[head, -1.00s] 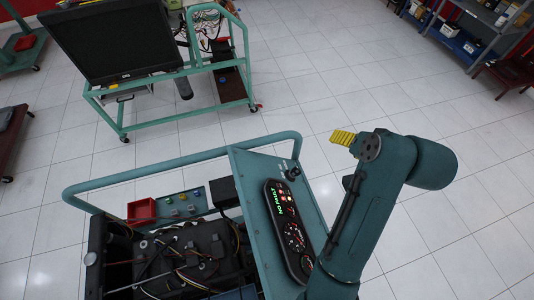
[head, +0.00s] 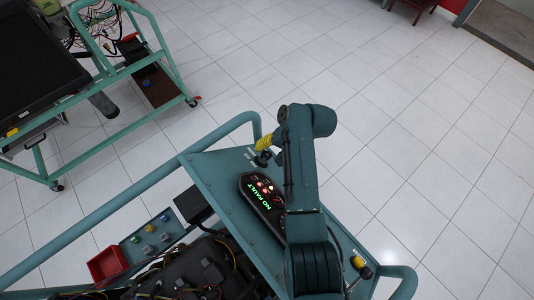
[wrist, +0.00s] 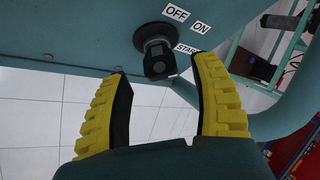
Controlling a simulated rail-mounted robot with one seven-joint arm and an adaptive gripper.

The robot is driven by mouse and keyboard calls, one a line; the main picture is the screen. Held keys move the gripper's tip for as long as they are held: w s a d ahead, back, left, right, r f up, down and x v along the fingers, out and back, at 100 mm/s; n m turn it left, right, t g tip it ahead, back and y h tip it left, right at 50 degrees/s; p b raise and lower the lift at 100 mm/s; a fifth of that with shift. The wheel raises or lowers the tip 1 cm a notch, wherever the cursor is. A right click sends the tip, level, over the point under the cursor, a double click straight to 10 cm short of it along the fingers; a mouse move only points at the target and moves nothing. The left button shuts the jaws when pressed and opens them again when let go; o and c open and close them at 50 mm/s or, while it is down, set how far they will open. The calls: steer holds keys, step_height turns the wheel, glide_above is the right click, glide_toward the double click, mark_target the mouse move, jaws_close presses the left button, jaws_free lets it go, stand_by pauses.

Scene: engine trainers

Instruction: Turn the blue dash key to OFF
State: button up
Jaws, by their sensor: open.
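The dash key switch (wrist: 156,52) shows in the wrist view, under a panel with OFF, ON and START labels (wrist: 188,28). The key looks dark grey to black, with no clear blue, and I cannot tell which label it points to. In the head view the switch (head: 262,159) is at the far end of the teal dash panel (head: 215,172). My gripper (wrist: 160,69) is open, with a yellow ribbed finger on each side of the key. The fingers seem apart from it. In the head view my gripper (head: 266,143) is right by the switch, partly behind my arm.
The instrument cluster (head: 262,200) reads NO FAULT. A yellow-and-black knob (head: 360,262) sits at the panel's near right corner. A teal tube rail (head: 225,133) curves round the panel. A red tray (head: 107,265) and engine parts lie left. The floor at right is clear.

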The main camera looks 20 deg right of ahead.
steer(key=shift+x, duration=1.35)
steer(key=shift+w, duration=0.1)
steer(key=shift+c, duration=0.5)
jaws_close()
